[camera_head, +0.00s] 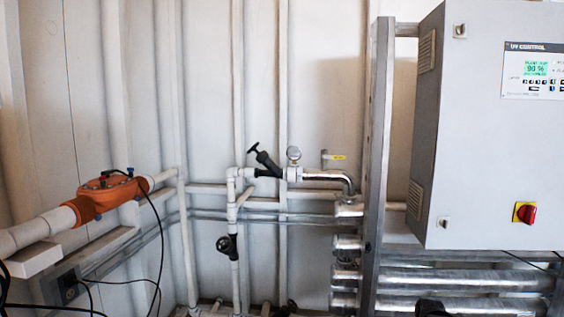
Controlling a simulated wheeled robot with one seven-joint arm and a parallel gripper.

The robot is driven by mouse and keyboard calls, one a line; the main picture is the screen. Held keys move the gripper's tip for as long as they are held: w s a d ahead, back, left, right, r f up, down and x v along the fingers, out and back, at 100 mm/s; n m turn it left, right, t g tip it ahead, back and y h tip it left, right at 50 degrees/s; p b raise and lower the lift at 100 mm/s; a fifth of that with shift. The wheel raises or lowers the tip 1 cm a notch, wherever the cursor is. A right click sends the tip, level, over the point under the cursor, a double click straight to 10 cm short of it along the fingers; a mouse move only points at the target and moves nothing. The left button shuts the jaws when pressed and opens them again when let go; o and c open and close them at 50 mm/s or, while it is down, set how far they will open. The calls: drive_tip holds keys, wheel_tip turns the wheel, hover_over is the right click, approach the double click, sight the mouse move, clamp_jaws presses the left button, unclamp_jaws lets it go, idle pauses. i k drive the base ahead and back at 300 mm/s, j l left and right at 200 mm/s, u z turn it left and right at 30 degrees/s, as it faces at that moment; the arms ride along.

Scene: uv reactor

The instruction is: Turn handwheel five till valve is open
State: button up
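No number or label shows, so I cannot tell which handwheel is number five. A black angled valve with a small handwheel (254,148) sits on the white pipework near the middle. A second dark handwheel (223,244) is on the vertical white pipe below and left of it. A dark round part (290,307) at the bottom edge is cut off; it may be another handwheel. I cannot tell whether any valve is open. My gripper is not in view. A black shape (432,307) at the bottom edge is too cut off to identify.
A grey control cabinet (470,140) with a red switch (526,213) fills the right, beside a metal post (377,160). Shiny pipes (455,305) run below. A yellow-handled valve (334,157) and gauge (293,154) are nearby. An orange device (104,195) with loose black cables is left.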

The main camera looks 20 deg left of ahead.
sight(255, 146)
drive_tip(key=u, duration=1.1)
